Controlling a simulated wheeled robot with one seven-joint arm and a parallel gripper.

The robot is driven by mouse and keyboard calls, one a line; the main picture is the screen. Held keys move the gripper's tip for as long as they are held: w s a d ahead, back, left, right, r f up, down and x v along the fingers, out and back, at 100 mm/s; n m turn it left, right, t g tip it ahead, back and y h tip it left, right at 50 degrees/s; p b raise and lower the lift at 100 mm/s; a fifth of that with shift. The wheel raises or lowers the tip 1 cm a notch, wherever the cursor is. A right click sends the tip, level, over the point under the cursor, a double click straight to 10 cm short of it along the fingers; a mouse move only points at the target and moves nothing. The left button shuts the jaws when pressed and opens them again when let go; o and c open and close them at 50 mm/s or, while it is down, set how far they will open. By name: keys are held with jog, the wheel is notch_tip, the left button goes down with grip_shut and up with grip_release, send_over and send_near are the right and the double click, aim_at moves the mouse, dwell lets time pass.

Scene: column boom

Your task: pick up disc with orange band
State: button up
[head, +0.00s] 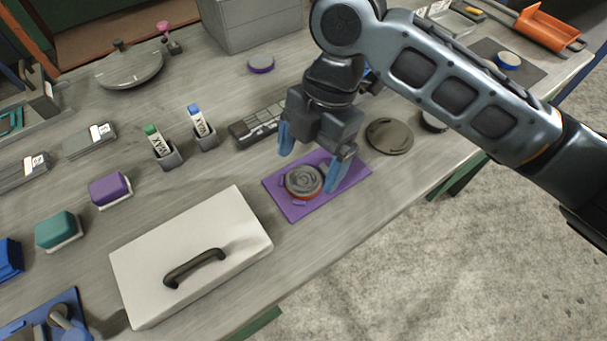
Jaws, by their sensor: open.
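The disc with the orange band (304,181) is a round grey disc with a thin orange-red edge. It lies flat on a purple mat (291,210) near the front edge of the workbench. My gripper (309,166) is above the mat, pointing down, with its two blue fingers spread apart. One finger is at the upper left of the disc and the other is at its right, near the mat's surface. The jaws are empty; I cannot tell whether a finger touches the disc.
A white box lid with a black handle (228,229) lies left of the mat. A flat dark disc (389,136) lies to its right. A black case (256,127) lies behind my gripper. Purple (261,64) and blue-banded (508,61) discs lie farther off. The bench's front edge is close.

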aim_at(303, 182)
jog(key=shift+x, duration=1.35)
jog(key=shift+c, duration=0.2)
jog(key=c, duration=1.4)
